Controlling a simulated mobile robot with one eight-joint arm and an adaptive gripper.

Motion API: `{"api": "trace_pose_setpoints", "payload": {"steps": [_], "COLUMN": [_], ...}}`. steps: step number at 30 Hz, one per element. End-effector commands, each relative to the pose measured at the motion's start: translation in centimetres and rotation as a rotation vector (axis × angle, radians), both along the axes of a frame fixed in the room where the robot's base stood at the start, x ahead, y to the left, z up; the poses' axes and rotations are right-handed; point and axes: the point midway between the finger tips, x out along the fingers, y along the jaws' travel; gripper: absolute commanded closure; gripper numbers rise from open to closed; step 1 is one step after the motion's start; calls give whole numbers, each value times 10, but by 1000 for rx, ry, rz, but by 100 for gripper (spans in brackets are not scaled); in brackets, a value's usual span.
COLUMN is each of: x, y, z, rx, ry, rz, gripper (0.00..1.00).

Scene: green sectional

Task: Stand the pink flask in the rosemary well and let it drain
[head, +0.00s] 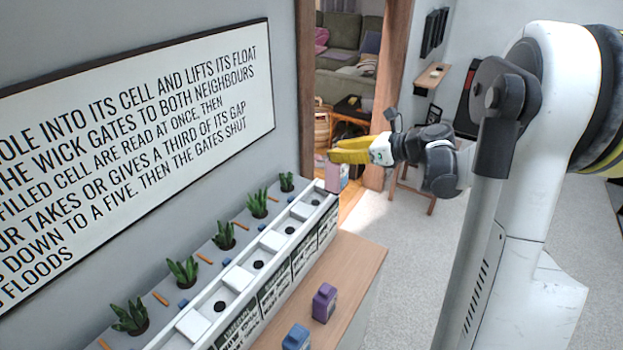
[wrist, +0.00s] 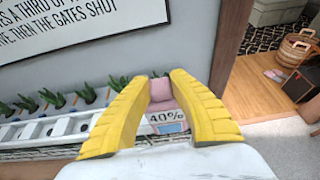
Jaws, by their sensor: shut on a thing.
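The pink flask (head: 333,178) hangs upright below my gripper (head: 340,154) at the far end of the planter, in the head view. In the wrist view the flask (wrist: 160,90) sits between the two yellow fingers of my gripper (wrist: 162,78), which are shut on it. A label reading 40% shows on the front below its neck. The white planter (head: 190,326) has a row of dark round wells along its top. Its front labels are too small to read, so I cannot tell which well is rosemary. The flask's base and the far end well are partly hidden.
A purple flask (head: 324,302) and a blue flask (head: 297,338) stand on the wooden counter (head: 345,270) before the planter. Several green plants (head: 183,271) line the back. A sign (head: 140,130) hangs on the wall.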

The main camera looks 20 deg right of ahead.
Motion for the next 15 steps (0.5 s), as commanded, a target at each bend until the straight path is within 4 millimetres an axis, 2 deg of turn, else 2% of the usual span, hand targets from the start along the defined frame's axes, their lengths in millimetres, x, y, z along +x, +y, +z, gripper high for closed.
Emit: {"api": "trace_pose_setpoints", "payload": {"steps": [1, 6, 10, 15], "x": [10, 35, 45, 46], "y": [11, 33, 41, 43], "z": [-11, -30, -37, -49], "rx": [0, 0, 0, 1], "ry": [0, -1, -1, -1], "rz": [4, 2, 1, 0], "gripper": [100, 100, 100, 100]}}
